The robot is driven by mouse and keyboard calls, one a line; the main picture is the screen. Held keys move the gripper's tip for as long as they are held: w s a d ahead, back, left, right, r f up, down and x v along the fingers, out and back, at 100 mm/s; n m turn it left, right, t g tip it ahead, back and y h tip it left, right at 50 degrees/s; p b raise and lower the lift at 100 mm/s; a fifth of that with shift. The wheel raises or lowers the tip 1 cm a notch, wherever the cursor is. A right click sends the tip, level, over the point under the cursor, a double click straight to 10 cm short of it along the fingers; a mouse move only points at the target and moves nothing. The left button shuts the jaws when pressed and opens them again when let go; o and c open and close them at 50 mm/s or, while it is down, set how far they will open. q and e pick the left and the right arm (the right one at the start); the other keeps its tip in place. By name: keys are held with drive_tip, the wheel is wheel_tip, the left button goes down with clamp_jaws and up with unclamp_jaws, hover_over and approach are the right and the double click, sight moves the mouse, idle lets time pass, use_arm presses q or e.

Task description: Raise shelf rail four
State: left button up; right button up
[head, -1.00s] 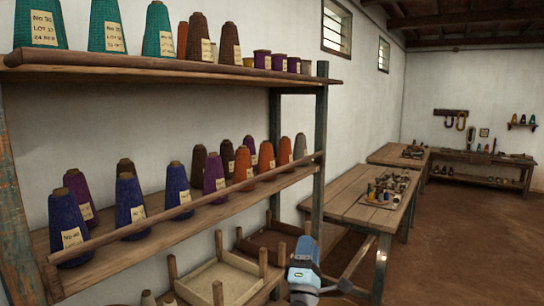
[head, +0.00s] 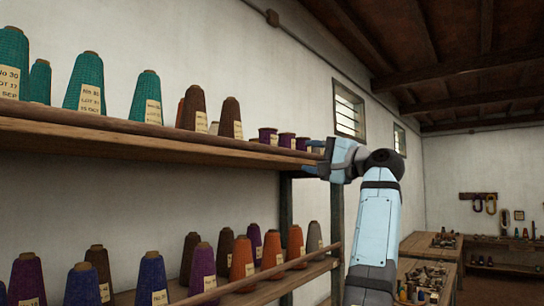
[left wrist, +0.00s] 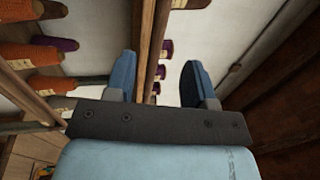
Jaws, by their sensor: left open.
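The upper shelf has a brown wooden rail (head: 150,130) along its front edge. The lower shelf has another rail (head: 262,282). No number shows, so I cannot tell from marks which is rail four. My left gripper (head: 312,158) is at the right end of the upper rail, near the post. In the left wrist view its two blue fingers (left wrist: 158,76) stand apart, with a wooden bar (left wrist: 147,60) running between them. A gap shows on the right finger's side; the fingers are not closed on the bar. My right gripper is not in view.
Teal and brown thread cones (head: 85,82) and small purple spools (head: 268,136) stand behind the upper rail. Purple, blue and orange cones (head: 242,258) stand on the lower shelf. A ceiling beam (head: 470,68) and a work table (head: 440,245) are on the right.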

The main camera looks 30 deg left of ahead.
sight(276, 150)
use_arm(q)
drive_tip(key=p+x, duration=0.1)
drive_tip(key=x, duration=0.6)
drive_tip(key=p+x, duration=0.1)
drive_tip(key=x, duration=0.5)
drive_tip(key=shift+s+a+r+p, duration=0.1)
drive_tip(key=shift+s+a+p, duration=0.05)
drive_tip(key=shift+a+p, duration=0.25)
clamp_jaws()
